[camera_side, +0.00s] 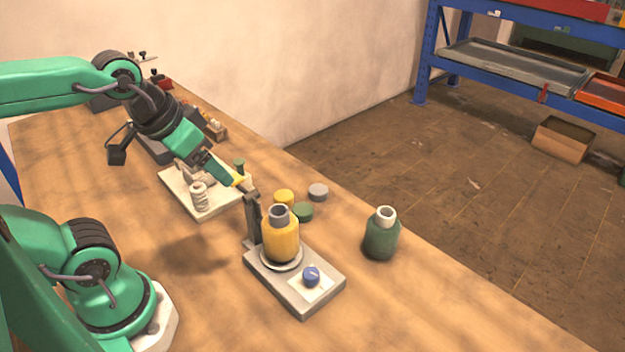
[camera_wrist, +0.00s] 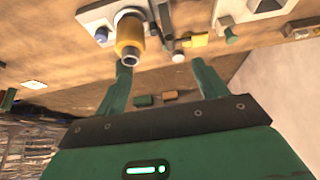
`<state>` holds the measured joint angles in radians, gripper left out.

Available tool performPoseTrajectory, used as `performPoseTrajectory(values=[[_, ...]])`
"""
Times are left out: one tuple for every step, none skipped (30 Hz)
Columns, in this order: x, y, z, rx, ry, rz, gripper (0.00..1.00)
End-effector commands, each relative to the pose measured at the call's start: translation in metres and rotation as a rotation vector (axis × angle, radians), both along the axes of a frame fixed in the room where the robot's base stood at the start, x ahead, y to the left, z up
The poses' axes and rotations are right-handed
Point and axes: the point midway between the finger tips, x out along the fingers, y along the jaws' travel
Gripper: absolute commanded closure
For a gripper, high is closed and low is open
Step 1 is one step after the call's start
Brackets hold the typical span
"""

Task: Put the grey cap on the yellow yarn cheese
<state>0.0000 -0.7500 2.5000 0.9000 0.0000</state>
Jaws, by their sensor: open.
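The yellow yarn cheese (camera_side: 281,238) stands upright on a grey stand (camera_side: 318,297) with a blue knob; its grey tube top is bare. It also shows in the wrist view (camera_wrist: 130,36). The grey cap (camera_side: 318,191) lies flat on the table behind it, beside a yellow cap (camera_side: 284,196) and a green cap (camera_side: 303,211). My gripper (camera_side: 236,182) is open and empty, above the table to the left of the caps. Its fingers (camera_wrist: 160,65) stand wide apart in the wrist view.
A dark green bottle-shaped cheese (camera_side: 380,238) stands on the right of the table. A pale board (camera_side: 205,212) with a white spool is under my gripper. A dark upright post (camera_side: 253,217) rises beside the yellow cheese. The front right tabletop is clear.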

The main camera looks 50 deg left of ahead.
Motion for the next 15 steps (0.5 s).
performPoseTrajectory(values=[[0.000,0.000,0.000,0.000,0.000,0.000,0.28],[0.000,0.000,0.000,0.000,0.000,0.000,0.28],[0.000,0.000,0.000,0.000,0.000,0.001,0.28],[0.001,0.000,0.000,0.000,0.001,0.001,0.28],[0.001,0.000,0.001,-0.001,0.002,0.003,0.28],[0.002,0.000,0.001,-0.002,0.004,0.004,0.28],[0.004,0.000,0.002,-0.002,0.006,0.007,0.28],[0.005,0.000,0.002,-0.004,0.009,0.009,0.28],[0.008,0.001,0.003,-0.006,0.014,0.014,0.28],[0.010,0.001,0.003,-0.007,0.018,0.018,0.28],[0.012,0.001,0.004,-0.010,0.022,0.022,0.28],[0.017,0.001,0.005,-0.012,0.029,0.029,0.28],[0.020,0.002,0.006,-0.014,0.036,0.035,0.28],[0.024,0.002,0.007,-0.018,0.042,0.042,0.28],[0.030,0.002,0.008,-0.022,0.052,0.052,0.28]])
